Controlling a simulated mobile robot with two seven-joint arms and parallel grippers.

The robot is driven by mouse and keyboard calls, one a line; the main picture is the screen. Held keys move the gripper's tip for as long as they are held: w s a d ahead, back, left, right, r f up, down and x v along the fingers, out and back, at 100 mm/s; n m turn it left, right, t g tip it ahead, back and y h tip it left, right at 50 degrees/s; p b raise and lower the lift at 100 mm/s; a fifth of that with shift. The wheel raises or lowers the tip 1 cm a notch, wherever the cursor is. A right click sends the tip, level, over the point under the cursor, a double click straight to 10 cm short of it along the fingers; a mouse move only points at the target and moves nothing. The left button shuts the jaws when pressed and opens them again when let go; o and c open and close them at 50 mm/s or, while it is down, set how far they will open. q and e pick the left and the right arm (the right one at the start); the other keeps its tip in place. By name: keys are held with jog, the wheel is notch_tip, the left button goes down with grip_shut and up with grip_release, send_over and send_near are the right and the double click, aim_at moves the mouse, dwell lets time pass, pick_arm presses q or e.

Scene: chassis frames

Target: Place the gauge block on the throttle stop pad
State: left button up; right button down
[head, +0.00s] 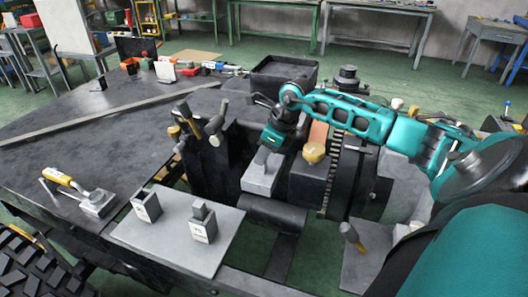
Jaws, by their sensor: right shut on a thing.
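My right gripper (268,146) reaches in from the right over the engine area, pointing down. It is shut on a small grey piece (261,157), which I take to be the gauge block; the fingers partly hide it. Directly below is a light grey block with a flat top (262,180), which may be the throttle stop pad. The held piece looks at or just above its top; I cannot tell if they touch. My left gripper is not in view.
Two labelled grey blocks (201,225) (146,206) stand on a light grey plate (175,245) at front left. A yellow-handled tool (75,190) lies left of it. Dark upright fittings (205,145) crowd the gripper's left; a toothed wheel (335,170) stands at right.

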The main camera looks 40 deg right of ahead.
jog(key=c, duration=0.9)
grip_release()
jog(key=shift+r+p, duration=0.2)
jog(key=shift+p, duration=0.1)
jog(key=v, duration=1.2)
jog(key=shift+b, duration=0.4)
jog(key=shift+f, duration=0.1)
